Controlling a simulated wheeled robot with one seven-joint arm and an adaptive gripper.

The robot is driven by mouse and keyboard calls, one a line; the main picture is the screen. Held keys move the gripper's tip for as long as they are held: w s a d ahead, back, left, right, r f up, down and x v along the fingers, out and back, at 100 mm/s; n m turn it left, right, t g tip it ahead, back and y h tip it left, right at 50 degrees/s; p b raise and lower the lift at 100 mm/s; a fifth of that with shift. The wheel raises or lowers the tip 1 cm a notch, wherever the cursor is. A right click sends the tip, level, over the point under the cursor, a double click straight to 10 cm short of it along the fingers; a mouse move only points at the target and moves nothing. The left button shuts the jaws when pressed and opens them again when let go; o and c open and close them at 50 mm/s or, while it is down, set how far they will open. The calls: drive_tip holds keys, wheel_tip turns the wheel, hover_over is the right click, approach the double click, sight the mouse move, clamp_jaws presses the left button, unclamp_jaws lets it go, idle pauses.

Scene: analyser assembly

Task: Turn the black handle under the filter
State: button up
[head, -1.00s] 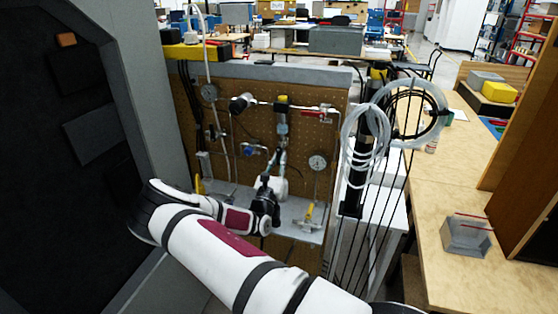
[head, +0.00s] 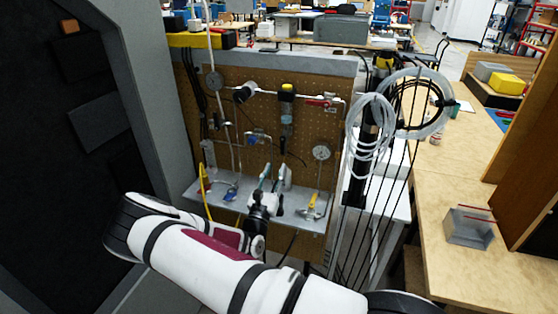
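The filter (head: 287,114), with a yellow top and a clear body, hangs on the pipe of the brown pegboard. Under it a small dark part, which looks like the black handle (head: 283,146), shows against the board; its exact shape and angle are too small to tell. My gripper (head: 275,172) is below the filter, in front of the grey shelf, pointing up towards the board. Its two pale-blue-tipped fingers stand apart with nothing seen between them. The fingertips look apart from the handle, though depth is hard to judge.
A red-handled valve (head: 321,102) is right of the filter, with a gauge (head: 321,152) below. A blue valve (head: 257,137) is at left. The grey shelf (head: 233,196) juts out under the board. Coiled tubing (head: 371,140) hangs at right; a dark cabinet stands left.

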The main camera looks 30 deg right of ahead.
drive_tip(key=shift+v, duration=1.3)
drive_tip(key=s+d+r+m+g+y, duration=0.2)
drive_tip(key=s+r+m+g+y, duration=0.2)
drive_tip(key=s+r+m+g, duration=1.15)
drive_tip(key=s+a+r+m+t+y, duration=0.3)
drive_tip(key=s+a+r+m+y, duration=0.2)
drive_tip(key=s+a, duration=0.3)
drive_tip(key=s+a+r+m+t+y, duration=0.4)
drive_tip(key=s+a+r+y, duration=0.4)
drive_tip(key=a, duration=0.4)
drive_tip(key=shift+m+y, duration=0.3)
drive_tip(key=shift+m, duration=0.35)
